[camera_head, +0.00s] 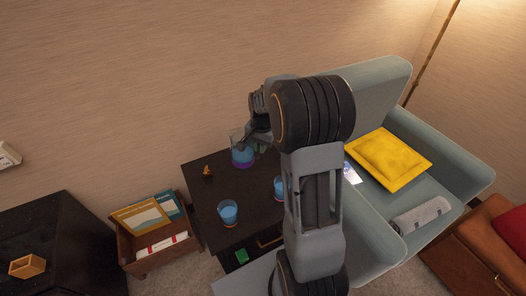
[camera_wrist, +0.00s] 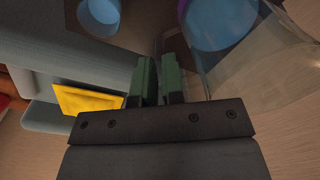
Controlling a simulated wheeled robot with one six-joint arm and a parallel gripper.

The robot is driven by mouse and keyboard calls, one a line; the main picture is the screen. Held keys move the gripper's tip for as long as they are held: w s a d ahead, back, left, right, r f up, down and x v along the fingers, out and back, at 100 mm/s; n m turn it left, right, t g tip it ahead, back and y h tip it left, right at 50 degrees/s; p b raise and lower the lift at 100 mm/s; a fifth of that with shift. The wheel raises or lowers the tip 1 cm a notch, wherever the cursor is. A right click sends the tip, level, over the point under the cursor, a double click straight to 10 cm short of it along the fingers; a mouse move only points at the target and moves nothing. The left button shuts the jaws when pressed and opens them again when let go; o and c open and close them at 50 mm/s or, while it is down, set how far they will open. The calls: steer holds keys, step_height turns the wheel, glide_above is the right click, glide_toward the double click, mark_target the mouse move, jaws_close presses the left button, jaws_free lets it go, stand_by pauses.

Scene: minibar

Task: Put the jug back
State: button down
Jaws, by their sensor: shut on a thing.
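The jug (camera_head: 242,155) is clear glass with blue and purple contents. In the head view it is over the back part of the dark minibar top (camera_head: 205,187); I cannot tell whether it touches the surface. It fills the upper right of the wrist view (camera_wrist: 240,50). My gripper (camera_head: 254,133) is at the jug's right side, partly hidden by my arm. In the wrist view, its green-padded fingers (camera_wrist: 158,82) are close together beside the jug wall, shut on the jug; the exact grasped part is unclear. Two glasses with blue contents stand on the top, one in front (camera_head: 228,212), one partly behind my arm (camera_head: 279,188).
A small orange item (camera_head: 207,172) is on the minibar's left side. A grey-green armchair (camera_head: 440,205) with a yellow cushion (camera_head: 389,158) stands at right. A wooden crate (camera_head: 150,255) of folders and a dark cabinet (camera_head: 60,235) are at left. The wall is close behind.

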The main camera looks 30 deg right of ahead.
steer(key=w+d+f+b, duration=0.1)
steer(key=w+d+f, duration=0.5)
steer(key=f, duration=0.4)
steer(key=shift+w+d+f, duration=0.3)
steer(key=shift+w+f, duration=0.1)
steer(key=shift+f, duration=0.1)
steer(key=c, duration=1.2)
jaws_free()
steer(key=shift+f+b, duration=0.1)
steer(key=shift+b, duration=0.2)
